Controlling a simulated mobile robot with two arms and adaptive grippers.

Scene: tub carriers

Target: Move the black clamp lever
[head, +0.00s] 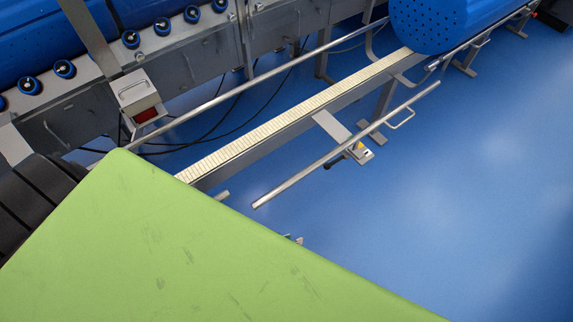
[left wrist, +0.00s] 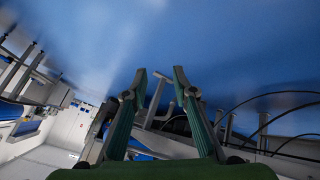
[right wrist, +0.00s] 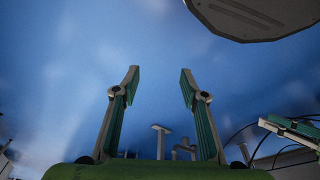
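A small dark piece (head: 334,164) sticks out under a steel bracket on the conveyor's side rail in the head view. It may be the black clamp lever, but it is too small to be sure. My left gripper (left wrist: 160,78) is open and empty in the left wrist view, its green-padded fingers a moderate gap apart. My right gripper (right wrist: 160,78) is open wider and empty in the right wrist view. Neither gripper can be made out in the head view. No clamp lever can be made out in either wrist view.
A narrow conveyor with a pale slatted belt (head: 290,118) runs up to a blue perforated drum (head: 430,22). Steel guide rails (head: 345,145) flank it. A grey box with a red panel (head: 138,97) stands at left. Blue floor (head: 470,180) is clear at right.

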